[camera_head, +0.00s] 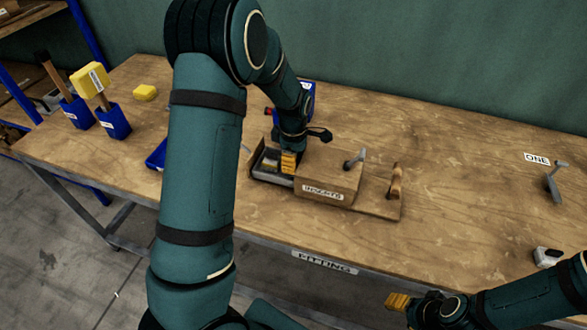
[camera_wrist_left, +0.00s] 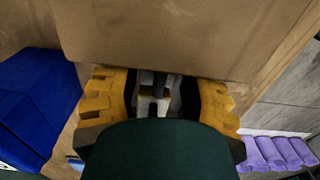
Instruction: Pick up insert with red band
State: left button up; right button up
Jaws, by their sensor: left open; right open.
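My left gripper (camera_head: 288,161) is over the grey tray (camera_head: 270,180) at the left end of the brown box labelled INSERTS (camera_head: 330,178). In the left wrist view its yellow fingers (camera_wrist_left: 158,100) are apart. A small whitish piece with a darker brownish band (camera_wrist_left: 153,104) shows between them, with a dark upright part above it. I cannot tell whether the band is red, and my own dark green part hides the lower side of the piece. My right gripper (camera_head: 398,301) is low at the front of the head view, away from the tray, with no object visible in it.
A wooden-handled tool (camera_head: 395,182) and a grey lever (camera_head: 355,158) stand by the box. A blue bin (camera_wrist_left: 38,100) and purple cylinders (camera_wrist_left: 280,153) show in the left wrist view.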

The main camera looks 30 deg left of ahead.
pick_arm(q)
jog(key=shift+f, duration=0.15)
grip_shut()
jog(key=shift+s, duration=0.1)
